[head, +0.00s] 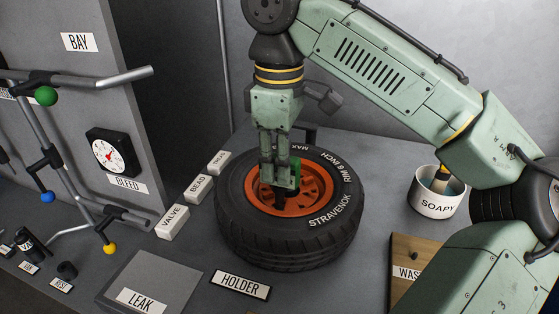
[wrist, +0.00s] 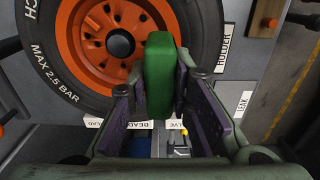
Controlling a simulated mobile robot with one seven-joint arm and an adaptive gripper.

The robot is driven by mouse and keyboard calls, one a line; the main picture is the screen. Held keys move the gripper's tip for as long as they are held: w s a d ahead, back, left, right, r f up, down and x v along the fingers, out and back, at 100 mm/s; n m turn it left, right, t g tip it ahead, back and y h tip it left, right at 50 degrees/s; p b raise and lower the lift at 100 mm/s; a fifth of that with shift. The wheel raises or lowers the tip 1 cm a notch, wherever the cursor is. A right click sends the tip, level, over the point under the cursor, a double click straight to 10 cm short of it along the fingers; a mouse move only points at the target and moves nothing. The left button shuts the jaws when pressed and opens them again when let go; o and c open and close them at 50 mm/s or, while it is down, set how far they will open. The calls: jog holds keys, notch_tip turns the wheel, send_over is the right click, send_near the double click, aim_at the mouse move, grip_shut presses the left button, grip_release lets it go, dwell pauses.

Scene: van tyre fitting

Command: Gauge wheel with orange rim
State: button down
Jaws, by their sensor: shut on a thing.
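The wheel with the orange rim (head: 318,188) lies flat on the bench, its black tyre (head: 320,243) around it. The rim also shows in the wrist view (wrist: 75,40). My gripper (head: 280,180) points down over the rim, left of its middle. It is shut on a green block (wrist: 160,75), which sits between the fingers and shows partly in the head view (head: 297,172). A dark part shows below the fingers over the rim; I cannot tell whether it touches the wheel. The tyre valve cannot be made out.
Small blocks marked VALVE (head: 173,222), BEAD (head: 198,188) and a third stand left of the wheel. A grey LEAK box (head: 155,280) and a HOLDER label (head: 240,285) are in front. A SOAPY pot (head: 438,200) stands right. A dial (head: 110,152) hangs on the left panel.

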jog(key=shift+r, duration=0.1)
jog(key=shift+r+p, duration=0.65)
jog(key=shift+r, duration=2.25)
jog(key=shift+d, duration=0.1)
